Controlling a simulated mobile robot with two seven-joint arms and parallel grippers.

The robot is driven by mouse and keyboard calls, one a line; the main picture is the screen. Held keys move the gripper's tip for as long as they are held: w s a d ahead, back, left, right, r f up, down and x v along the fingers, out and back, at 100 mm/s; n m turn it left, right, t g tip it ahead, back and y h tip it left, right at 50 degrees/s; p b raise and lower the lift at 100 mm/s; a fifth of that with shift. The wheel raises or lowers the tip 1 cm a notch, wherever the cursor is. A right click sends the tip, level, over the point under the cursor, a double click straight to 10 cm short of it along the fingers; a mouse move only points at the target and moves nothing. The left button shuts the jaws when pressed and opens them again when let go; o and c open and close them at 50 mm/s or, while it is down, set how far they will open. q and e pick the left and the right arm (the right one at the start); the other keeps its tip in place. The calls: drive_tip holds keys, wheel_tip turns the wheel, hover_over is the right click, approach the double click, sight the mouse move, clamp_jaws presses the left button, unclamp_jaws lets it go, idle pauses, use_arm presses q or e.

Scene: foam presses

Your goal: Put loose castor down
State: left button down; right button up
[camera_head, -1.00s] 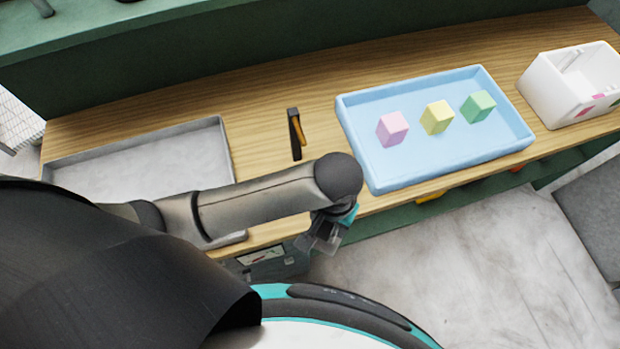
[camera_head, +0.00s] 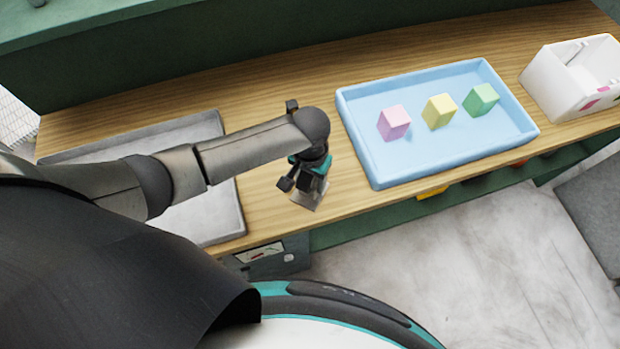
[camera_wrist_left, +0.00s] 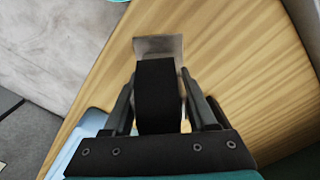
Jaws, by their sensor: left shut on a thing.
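The loose castor, a black block-like body (camera_wrist_left: 158,95) with a grey metal plate (camera_wrist_left: 158,46) at its far end, is between the fingers of my left gripper in the left wrist view. My left gripper (camera_head: 306,186) is shut on it and held over the wooden bench, between the grey tray and the blue tray. In the head view the castor's grey plate (camera_head: 309,198) shows below the fingers, and the rest is mostly hidden by the gripper. I cannot tell whether it touches the bench. My right gripper is not in view.
A blue tray (camera_head: 362,165) with pink (camera_head: 394,123), yellow (camera_head: 439,111) and green (camera_head: 481,99) blocks is to the right. A white bin (camera_head: 548,92) stands beyond it. An empty grey tray (camera_head: 215,215) is left. A dark item (camera_head: 292,106) is mostly hidden behind my arm.

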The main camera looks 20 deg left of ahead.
use_arm(q)
drive_tip(key=shift+f, duration=0.15)
drive_tip(key=shift+c, duration=1)
unclamp_jaws()
wheel_tip(320, 180, up, 12)
drive_tip(key=shift+r+p, duration=0.2)
drive_tip(key=shift+p, duration=0.9)
